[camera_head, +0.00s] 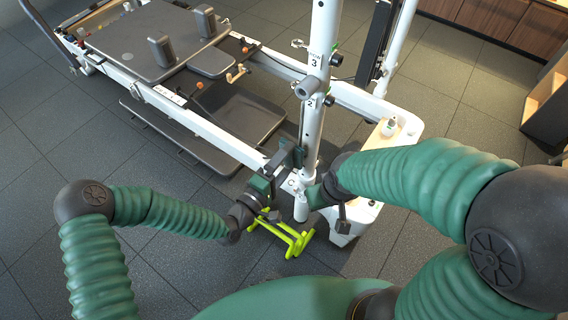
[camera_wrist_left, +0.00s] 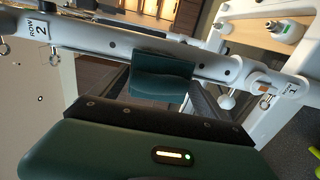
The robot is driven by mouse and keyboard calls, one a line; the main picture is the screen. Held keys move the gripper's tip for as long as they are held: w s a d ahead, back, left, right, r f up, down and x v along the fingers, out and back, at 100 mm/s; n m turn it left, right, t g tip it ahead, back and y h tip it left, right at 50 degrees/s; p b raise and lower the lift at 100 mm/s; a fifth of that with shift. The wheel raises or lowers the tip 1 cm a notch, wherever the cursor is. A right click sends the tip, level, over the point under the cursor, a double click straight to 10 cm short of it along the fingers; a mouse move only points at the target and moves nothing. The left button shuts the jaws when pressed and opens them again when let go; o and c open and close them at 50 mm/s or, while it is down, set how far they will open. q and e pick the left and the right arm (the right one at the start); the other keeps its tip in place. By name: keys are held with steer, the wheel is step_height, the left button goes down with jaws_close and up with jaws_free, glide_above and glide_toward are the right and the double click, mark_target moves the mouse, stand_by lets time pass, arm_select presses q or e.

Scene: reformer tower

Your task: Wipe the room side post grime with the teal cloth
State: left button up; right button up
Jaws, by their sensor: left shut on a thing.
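The white room side post (camera_head: 316,80) stands upright in the middle of the head view, marked 3 and 2. In the left wrist view the post (camera_wrist_left: 110,42) runs across the picture, with its row 2 label at the left. The teal cloth (camera_wrist_left: 162,75), a folded pad, lies against the post there, beyond my gripper's dark front edge. My left gripper (camera_head: 274,172) is shut on the cloth, low beside the post. My right gripper (camera_head: 318,195) is just right of the post's foot; its jaws are too small to read. I cannot make out grime on the post.
A reformer carriage (camera_head: 150,40) and its rails fill the upper left. A lime-yellow frame (camera_head: 290,237) lies on the floor below my left gripper. A small white bottle (camera_head: 388,127) stands on the ledge at right. Grey floor is open at left.

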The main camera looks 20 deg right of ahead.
arm_select(q)
steer(key=shift+d, duration=0.2)
stand_by(0.3)
steer(key=shift+x, duration=0.75)
